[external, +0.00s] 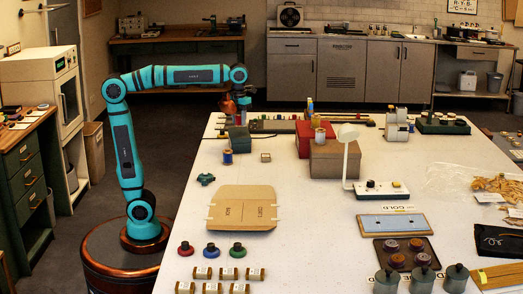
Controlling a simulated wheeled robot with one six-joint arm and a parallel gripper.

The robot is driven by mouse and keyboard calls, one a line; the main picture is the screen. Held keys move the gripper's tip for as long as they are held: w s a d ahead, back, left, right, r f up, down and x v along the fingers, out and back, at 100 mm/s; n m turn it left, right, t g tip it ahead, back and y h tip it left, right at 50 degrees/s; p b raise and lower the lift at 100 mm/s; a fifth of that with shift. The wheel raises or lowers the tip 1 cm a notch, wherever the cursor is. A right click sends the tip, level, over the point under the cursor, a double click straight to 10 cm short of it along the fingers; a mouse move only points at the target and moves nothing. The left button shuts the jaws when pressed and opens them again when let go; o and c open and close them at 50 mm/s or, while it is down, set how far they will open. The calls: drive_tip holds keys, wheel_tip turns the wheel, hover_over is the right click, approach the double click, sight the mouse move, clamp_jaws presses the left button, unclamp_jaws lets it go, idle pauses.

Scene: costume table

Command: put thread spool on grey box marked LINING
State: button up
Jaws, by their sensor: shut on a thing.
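My gripper (241,104) is at the far left part of the white table, above a dark grey-green box (239,141). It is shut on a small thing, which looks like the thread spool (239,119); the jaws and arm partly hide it. The spool is just over the box top; I cannot tell whether it touches it. No LINING lettering is legible on this box, so I cannot confirm its mark.
A blue spool (227,157) stands in front of the box.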

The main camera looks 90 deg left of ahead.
sight(239, 132)
drive_tip(key=shift+f, duration=1.55)
drive_tip(key=shift+f, duration=0.1)
drive_tip(key=o, duration=1)
wheel_tip(239, 132, up, 12)
